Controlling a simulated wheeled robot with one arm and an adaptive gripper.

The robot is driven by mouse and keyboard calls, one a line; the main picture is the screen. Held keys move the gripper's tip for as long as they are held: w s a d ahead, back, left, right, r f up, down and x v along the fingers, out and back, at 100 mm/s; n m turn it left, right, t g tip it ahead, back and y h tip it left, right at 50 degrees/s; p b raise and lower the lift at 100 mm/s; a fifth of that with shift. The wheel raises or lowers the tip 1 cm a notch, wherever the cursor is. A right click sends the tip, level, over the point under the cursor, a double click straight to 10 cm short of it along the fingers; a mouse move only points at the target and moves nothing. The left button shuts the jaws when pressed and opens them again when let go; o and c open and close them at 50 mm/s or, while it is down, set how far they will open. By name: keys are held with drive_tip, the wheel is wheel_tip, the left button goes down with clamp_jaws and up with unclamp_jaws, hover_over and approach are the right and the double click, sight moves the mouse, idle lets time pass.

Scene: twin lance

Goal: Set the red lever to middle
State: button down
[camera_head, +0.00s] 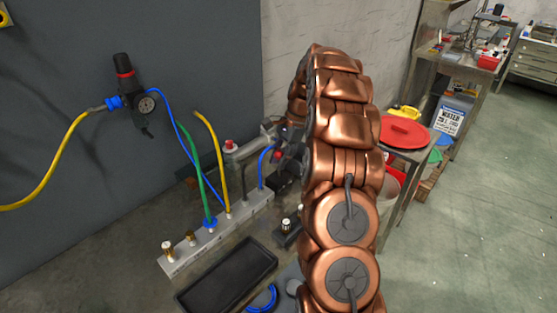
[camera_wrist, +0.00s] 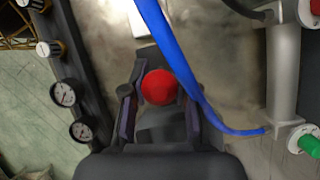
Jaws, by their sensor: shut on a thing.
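The red lever's round red knob (camera_wrist: 158,87) sits between the two dark fingers of my gripper (camera_wrist: 158,95) in the wrist view. The fingers are shut on it, one on each side. The lever's shaft and base are mostly hidden under the knob and the gripper, so I cannot tell its setting. In the head view my gripper (camera_head: 288,147) is partly hidden behind my copper-coloured arm, and a small red spot (camera_head: 277,155) shows at it.
A blue hose (camera_wrist: 178,55) passes close by the right finger. Gauges (camera_wrist: 62,93) stand on the left, and a grey cylinder (camera_wrist: 284,75) on the right. In the head view a manifold (camera_head: 215,237) with upright hoses and a black tray (camera_head: 228,275) lie left of my arm.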

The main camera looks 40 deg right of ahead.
drive_tip(key=shift+w+r, duration=0.1)
drive_tip(key=shift+r, duration=0.05)
drive_tip(key=c, duration=1)
unclamp_jaws()
drive_tip(key=v, duration=0.7)
drive_tip(key=shift+r, duration=0.15)
